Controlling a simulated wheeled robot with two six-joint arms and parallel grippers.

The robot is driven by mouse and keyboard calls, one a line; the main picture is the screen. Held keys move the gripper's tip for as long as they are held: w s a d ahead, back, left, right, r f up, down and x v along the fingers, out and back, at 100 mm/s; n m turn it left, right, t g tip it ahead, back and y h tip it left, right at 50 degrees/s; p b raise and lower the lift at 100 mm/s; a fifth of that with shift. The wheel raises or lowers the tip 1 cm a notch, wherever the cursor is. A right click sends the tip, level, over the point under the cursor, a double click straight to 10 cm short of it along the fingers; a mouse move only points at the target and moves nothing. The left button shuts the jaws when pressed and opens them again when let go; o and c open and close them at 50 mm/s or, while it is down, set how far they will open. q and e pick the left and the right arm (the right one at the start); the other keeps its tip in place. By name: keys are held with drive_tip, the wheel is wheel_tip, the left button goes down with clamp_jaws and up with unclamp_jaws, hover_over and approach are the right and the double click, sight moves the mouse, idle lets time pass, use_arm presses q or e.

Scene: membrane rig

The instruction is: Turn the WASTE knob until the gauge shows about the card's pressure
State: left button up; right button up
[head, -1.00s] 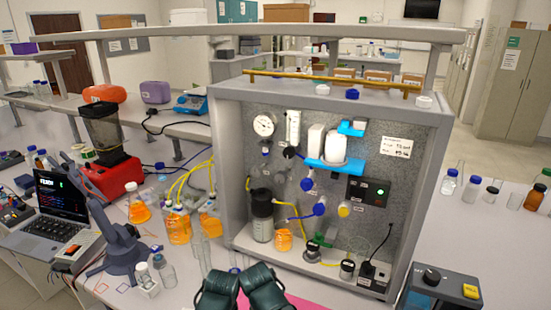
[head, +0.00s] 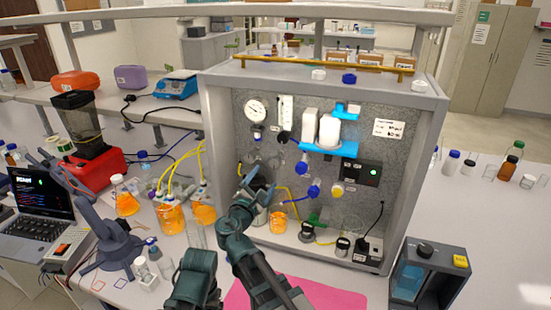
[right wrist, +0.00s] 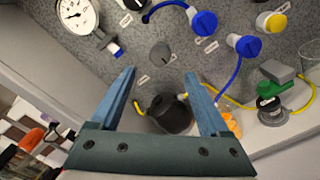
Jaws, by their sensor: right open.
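The round white gauge (head: 255,109) is at the upper left of the rig's grey panel, and it also shows in the right wrist view (right wrist: 77,15); its reading is too small to tell. A grey knob (right wrist: 161,53) sits on the panel below the gauge, with a small label whose words I cannot read; I cannot confirm it is WASTE. My right gripper (right wrist: 158,85) is open and empty, its fingers pointing at the panel on either side of this knob, apart from it. The card (head: 388,128) is at the panel's upper right, its text illegible.
A dark bottle (right wrist: 171,113) stands below the knob. Blue valves (head: 302,168) with tubes and a blue shelf (head: 328,150) are to the right. Orange flasks (head: 170,216) stand outside the rig at left. The rig's left side wall (head: 217,150) is close to my right arm.

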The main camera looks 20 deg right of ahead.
sight(278, 156)
drive_tip(key=x, duration=1.3)
drive_tip(key=shift+w+d, duration=0.3)
clamp_jaws()
